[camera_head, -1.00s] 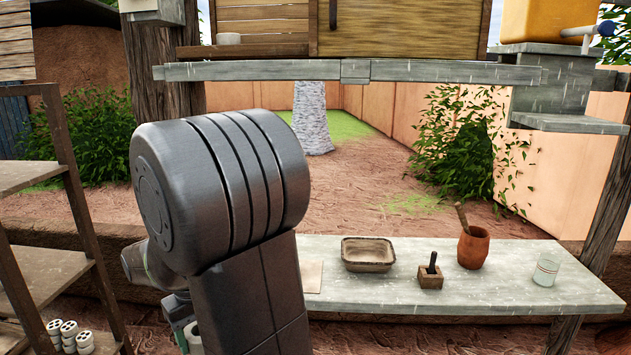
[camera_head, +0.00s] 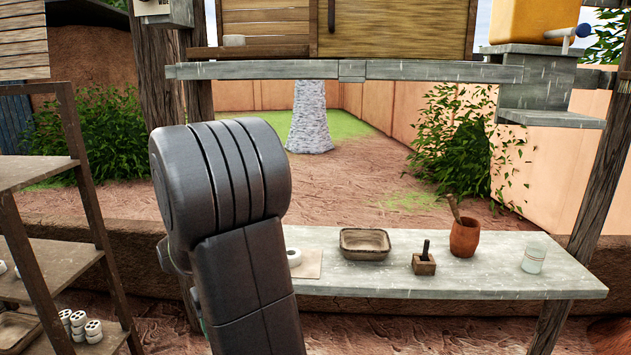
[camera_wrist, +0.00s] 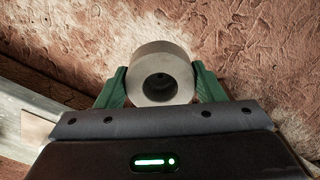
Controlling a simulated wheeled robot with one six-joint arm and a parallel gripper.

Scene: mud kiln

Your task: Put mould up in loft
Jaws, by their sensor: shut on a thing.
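My gripper (camera_wrist: 160,88) is shut on a thick, round, pale grey piece with a round central hollow, which I take for the mould (camera_wrist: 181,55). Its green fingers press on both sides of the piece, and reddish earth shows behind it. In the head view my arm hides the gripper and what it holds. The wooden loft (camera_head: 398,28) stands at the top on a grey beam-like ledge (camera_head: 270,71). Its left part is open and holds a small white round thing (camera_head: 234,40); a wooden door with a dark handle covers the right part.
The grey bench (camera_head: 460,280) bears a white ring (camera_head: 294,257) at a pale board, a shallow dish (camera_head: 365,243), a small block with a dark handle (camera_head: 424,262), a brown pot (camera_head: 464,238) and a glass (camera_head: 534,258). Shelves (camera_head: 40,265) stand left; a yellow container (camera_head: 536,22) stands upper right.

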